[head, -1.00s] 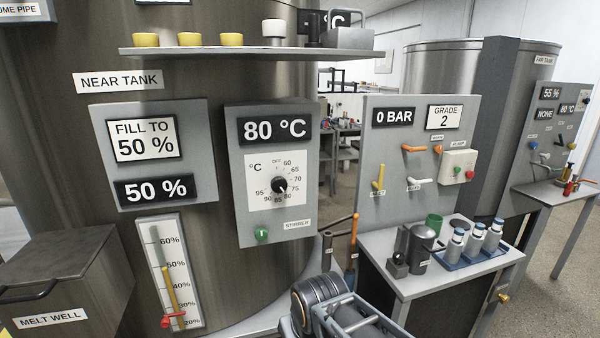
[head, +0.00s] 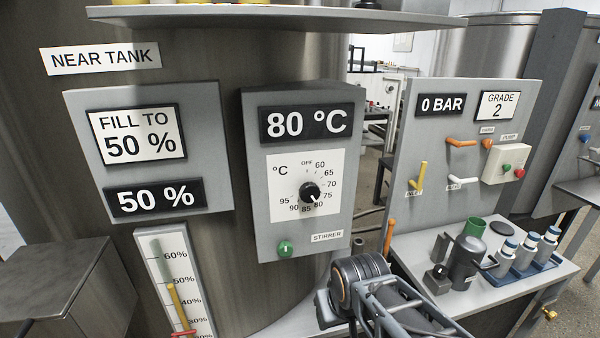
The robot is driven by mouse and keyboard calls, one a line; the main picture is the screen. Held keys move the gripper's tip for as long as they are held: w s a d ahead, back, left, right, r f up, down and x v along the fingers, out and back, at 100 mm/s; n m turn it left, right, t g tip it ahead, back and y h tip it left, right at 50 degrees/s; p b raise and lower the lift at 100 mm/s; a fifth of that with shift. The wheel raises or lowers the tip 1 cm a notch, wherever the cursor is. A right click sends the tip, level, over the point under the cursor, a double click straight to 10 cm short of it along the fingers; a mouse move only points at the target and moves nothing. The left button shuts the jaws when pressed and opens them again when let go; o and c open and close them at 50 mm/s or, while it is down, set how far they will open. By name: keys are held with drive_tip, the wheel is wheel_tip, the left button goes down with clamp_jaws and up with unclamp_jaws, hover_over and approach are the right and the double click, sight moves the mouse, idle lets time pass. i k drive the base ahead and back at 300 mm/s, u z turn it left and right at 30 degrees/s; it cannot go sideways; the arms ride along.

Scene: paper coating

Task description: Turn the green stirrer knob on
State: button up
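The green stirrer knob (head: 286,249) is a small round knob at the lower left of the grey control box (head: 262,215) on the near tank. A small pale mark shows on its face and looks roughly upright. The label STIRRER (head: 327,237) is to its right. Above it are a black temperature dial (head: 309,192) pointing near 80 and a display (head: 306,123) reading 80 °C. Part of my arm shows at the bottom centre, to the right of and below the knob. My gripper is not in view, and nothing visible touches the knob.
A level gauge (head: 173,280) is left of the box, below the 50 % display (head: 155,197). A shelf (head: 270,18) juts out above. At right, a bench (head: 500,296) holds a green cup (head: 475,227), a dark pot and several bottles in a blue tray.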

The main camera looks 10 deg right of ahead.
sight(285, 249)
drive_tip(key=z, duration=0.5)
drive_tip(key=k, duration=1.1)
drive_tip(key=u, duration=0.35)
drive_tip(key=i, duration=0.6)
drive_tip(key=u, duration=0.55)
